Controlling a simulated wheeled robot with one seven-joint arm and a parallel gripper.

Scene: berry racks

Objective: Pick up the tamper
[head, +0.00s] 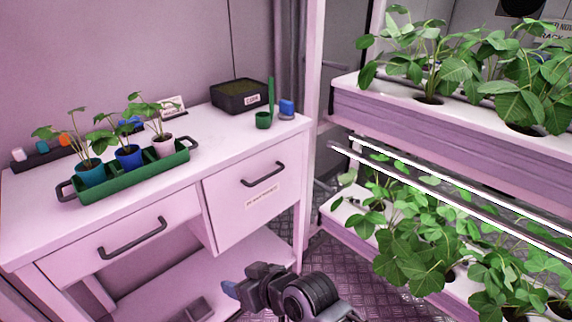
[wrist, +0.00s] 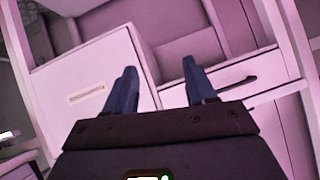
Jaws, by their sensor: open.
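Near the right end of the pink-white bench stand a small green cup (head: 263,121) with an upright green stick (head: 271,92) at it, and a small blue block-like piece (head: 287,107) on a greyish base. Either could be the tamper; they are too small to tell for sure. My gripper (head: 231,289) is low in front of the bench, well below and apart from these things. In the wrist view my gripper (wrist: 157,82) shows two blue fingers apart with nothing between them. The wrist view faces the bench's drawer fronts and shows no tamper.
The bench (head: 225,145) has drawers with dark handles (head: 262,174). A green tray (head: 125,177) of potted plants stands left, a black labelled box (head: 239,97) at the back. Plant racks (head: 430,125) rise close on the right. The bench top right of the tray is mostly clear.

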